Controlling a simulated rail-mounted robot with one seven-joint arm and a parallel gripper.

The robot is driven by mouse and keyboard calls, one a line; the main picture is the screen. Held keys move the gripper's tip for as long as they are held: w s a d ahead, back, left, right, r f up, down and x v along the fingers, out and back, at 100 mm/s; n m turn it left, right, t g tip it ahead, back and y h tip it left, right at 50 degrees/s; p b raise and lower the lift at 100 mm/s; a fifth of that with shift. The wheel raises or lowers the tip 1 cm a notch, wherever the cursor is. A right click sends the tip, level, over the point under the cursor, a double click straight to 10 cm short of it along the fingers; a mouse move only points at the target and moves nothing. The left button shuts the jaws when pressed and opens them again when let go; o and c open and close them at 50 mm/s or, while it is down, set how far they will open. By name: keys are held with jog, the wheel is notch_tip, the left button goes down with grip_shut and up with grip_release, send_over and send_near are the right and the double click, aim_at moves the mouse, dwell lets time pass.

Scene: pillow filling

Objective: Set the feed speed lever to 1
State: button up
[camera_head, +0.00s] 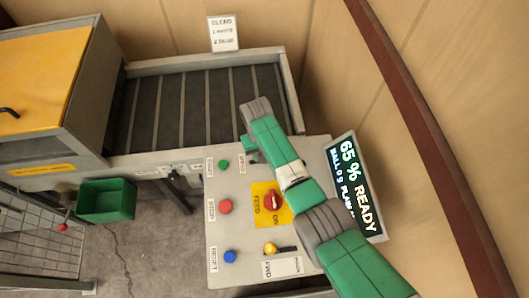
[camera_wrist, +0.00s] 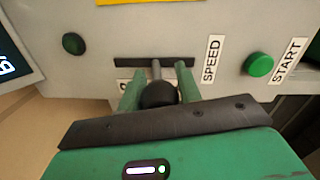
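The feed speed lever (camera_wrist: 158,95) shows in the wrist view as a black ball knob on a thin stem in a dark horizontal slot, beside a SPEED label (camera_wrist: 212,58). The stem stands near the middle of the slot. The scale label by the slot is mostly hidden by my gripper. My gripper (camera_wrist: 160,72) has its two green fingers on either side of the knob, apart, with what looks like a small gap at the right. In the head view my arm hides the lever, and only a bit of the green gripper (camera_head: 249,145) shows at the panel's top edge.
The grey panel (camera_head: 230,187) carries a green START button (camera_wrist: 258,65), red and blue buttons, a red FEED knob (camera_head: 272,202) and a yellow-topped lever (camera_head: 270,248). The display (camera_head: 354,188) reads 65% READY. A conveyor (camera_head: 180,105) lies behind.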

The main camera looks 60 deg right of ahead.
jog(key=shift+o, duration=1.2)
jog(key=shift+r, duration=0.1)
jog(key=r, duration=0.7)
jog(key=shift+w+r, duration=0.3)
